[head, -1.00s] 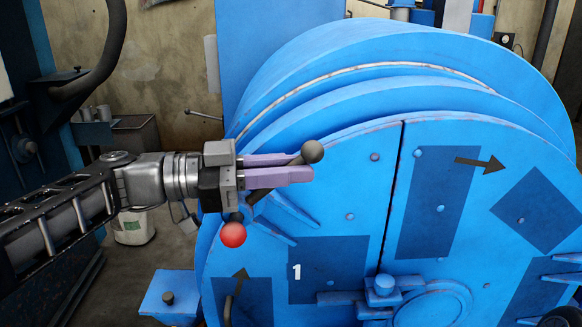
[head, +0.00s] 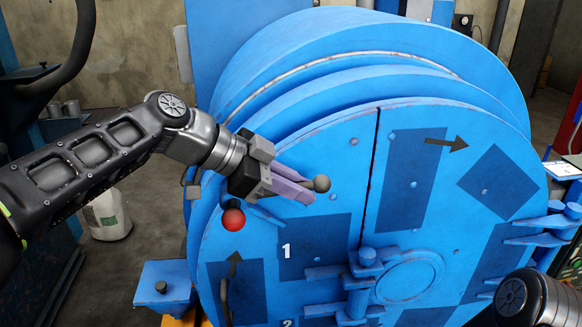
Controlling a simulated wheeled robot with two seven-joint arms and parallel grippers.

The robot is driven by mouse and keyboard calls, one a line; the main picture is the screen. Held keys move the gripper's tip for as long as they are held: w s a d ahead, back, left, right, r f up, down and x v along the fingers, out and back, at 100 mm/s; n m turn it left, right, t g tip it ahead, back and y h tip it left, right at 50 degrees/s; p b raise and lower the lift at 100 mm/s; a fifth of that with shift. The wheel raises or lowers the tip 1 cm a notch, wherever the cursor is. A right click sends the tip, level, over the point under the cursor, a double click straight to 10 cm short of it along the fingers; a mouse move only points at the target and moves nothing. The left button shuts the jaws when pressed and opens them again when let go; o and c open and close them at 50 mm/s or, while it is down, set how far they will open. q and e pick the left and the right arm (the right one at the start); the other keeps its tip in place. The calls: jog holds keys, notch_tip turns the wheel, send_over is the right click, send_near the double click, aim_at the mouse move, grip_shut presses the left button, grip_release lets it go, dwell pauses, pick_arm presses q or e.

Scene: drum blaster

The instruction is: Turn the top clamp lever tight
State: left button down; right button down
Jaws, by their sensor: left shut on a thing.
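The top clamp lever shows as a dark ball knob (head: 321,183) at the upper left of the blue drum's front. Most of its rod is hidden behind my fingers. A red ball (head: 233,219) sits just below and left of my gripper, near the drum's left rim. My left gripper (head: 298,186), with pale purple fingers, is shut on the lever close to the knob. It points right and slightly down. My right arm (head: 522,300) shows at the bottom right corner, and its gripper is out of view.
The blue drum (head: 425,95) fills the middle, its front face marked with arrows and a "1". A hinge and round boss (head: 410,277) stick out from the lower front. A blue bracket (head: 165,285) stands at lower left. A white container (head: 107,215) is on the floor.

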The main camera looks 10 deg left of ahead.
pick_arm(q)
jog(key=a+f+g+y+p, duration=0.2)
jog(key=a+f+y+p, duration=0.1)
jog(key=f+y+p, duration=0.5)
jog(key=shift+s+f+m+g+y+p, duration=0.35)
jog(key=shift+s+f+m+g+y, duration=0.1)
jog(key=shift+y, duration=0.35)
jog(key=shift+f, duration=0.1)
jog(key=c, duration=1.4)
grip_release()
jog(key=shift+r, duration=0.2)
jog(key=r, duration=0.5)
jog(key=s+r, duration=0.1)
jog(key=r, duration=0.1)
jog(key=shift+a+r+p, duration=0.1)
jog(key=shift+r+p, duration=0.2)
jog(key=shift+p, duration=0.1)
